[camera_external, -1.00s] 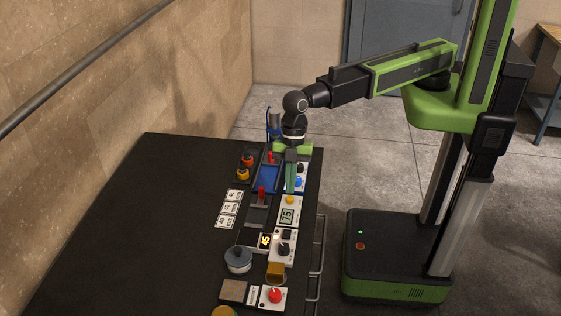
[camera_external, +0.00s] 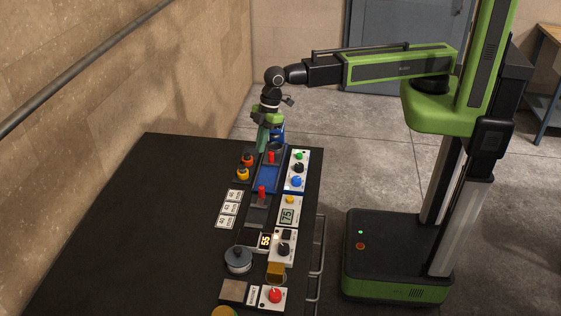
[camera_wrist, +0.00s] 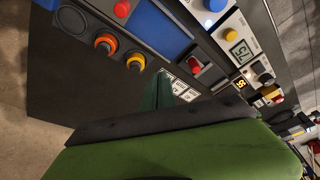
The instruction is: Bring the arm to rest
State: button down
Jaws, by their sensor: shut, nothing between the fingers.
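My gripper (camera_external: 263,139) points down over the far end of the black table, above its surface and behind the blue tray (camera_external: 266,180). Its fingers are together with nothing between them. In the wrist view the closed fingers (camera_wrist: 160,92) show above the green gripper body. The arm reaches out from my column, with its forearm about level and the wrist bent down. Near the fingers in the wrist view are an orange knob (camera_wrist: 105,42) and a yellow knob (camera_wrist: 136,61).
The black table (camera_external: 110,230) carries a panel with green, black and blue knobs (camera_external: 297,170), a 75 display (camera_external: 288,215), a 55 display (camera_external: 265,241), a lidded grey pot (camera_external: 238,259) and a red button (camera_external: 275,295). White cards (camera_external: 229,209) lie left. The table's left side is bare.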

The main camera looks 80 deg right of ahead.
jog(key=w+d+f+m+t+h+b, duration=0.15)
jog(key=d+m, duration=0.25)
jog(key=d, duration=0.7)
jog(key=w+d+f+m+h+b, duration=0.1)
jog(key=w+d+m, duration=0.2)
jog(key=d, duration=0.8)
jog(key=s+d+f+m+g+b, duration=0.3)
jog(key=s+d+f, duration=0.3)
jog(key=s+d, duration=0.4)
jog(key=shift+s+b, duration=0.65)
jog(key=shift+s, duration=0.35)
jog(key=c, duration=2.2)
grip_release()
jog(key=shift+g, duration=0.25)
